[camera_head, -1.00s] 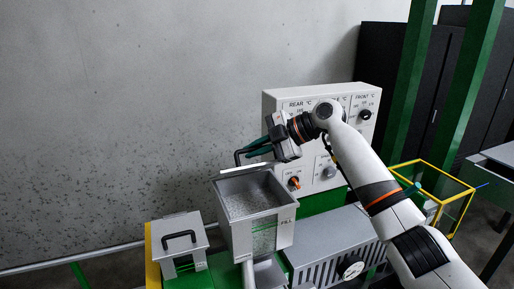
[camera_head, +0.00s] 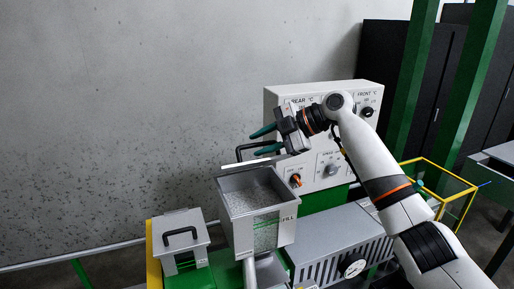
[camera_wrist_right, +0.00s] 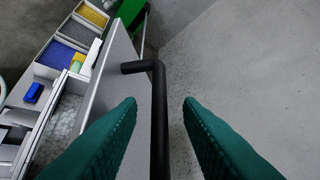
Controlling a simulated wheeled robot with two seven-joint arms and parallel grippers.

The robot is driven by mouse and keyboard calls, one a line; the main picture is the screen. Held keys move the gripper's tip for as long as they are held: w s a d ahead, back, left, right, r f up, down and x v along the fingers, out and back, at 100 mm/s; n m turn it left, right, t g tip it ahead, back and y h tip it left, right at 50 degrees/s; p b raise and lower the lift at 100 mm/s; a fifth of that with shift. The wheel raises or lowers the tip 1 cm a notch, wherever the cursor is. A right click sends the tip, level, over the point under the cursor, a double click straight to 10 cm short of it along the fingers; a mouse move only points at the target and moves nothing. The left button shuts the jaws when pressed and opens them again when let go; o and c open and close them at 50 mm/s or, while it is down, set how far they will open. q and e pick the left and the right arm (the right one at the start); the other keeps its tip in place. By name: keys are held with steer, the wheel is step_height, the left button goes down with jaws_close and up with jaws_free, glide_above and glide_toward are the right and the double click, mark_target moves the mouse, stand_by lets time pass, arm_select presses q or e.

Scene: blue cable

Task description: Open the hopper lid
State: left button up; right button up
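The hopper (camera_head: 262,228) is a grey box with a clear green-edged front window. Its top is open and pale pellets (camera_head: 255,197) show inside. The lid (camera_head: 248,165) stands raised at the hopper's back edge, seen nearly edge-on; it is a grey panel in the right wrist view (camera_wrist_right: 118,75). Its black bar handle (camera_head: 240,152) points to the back, and in the wrist view the handle (camera_wrist_right: 159,110) runs between the fingers with gaps on both sides. My right gripper (camera_head: 258,142) is open with green fingers. My left gripper is out of view.
A white control panel (camera_head: 325,160) with knobs stands right behind my right gripper. A smaller grey box with a black handle (camera_head: 180,236) sits left of the hopper. A yellow frame (camera_head: 447,180) and green posts stand at right. The wall side behind the lid is clear.

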steer(key=b+v, duration=0.3)
steer(key=v, duration=0.7)
steer(key=shift+d, duration=0.1)
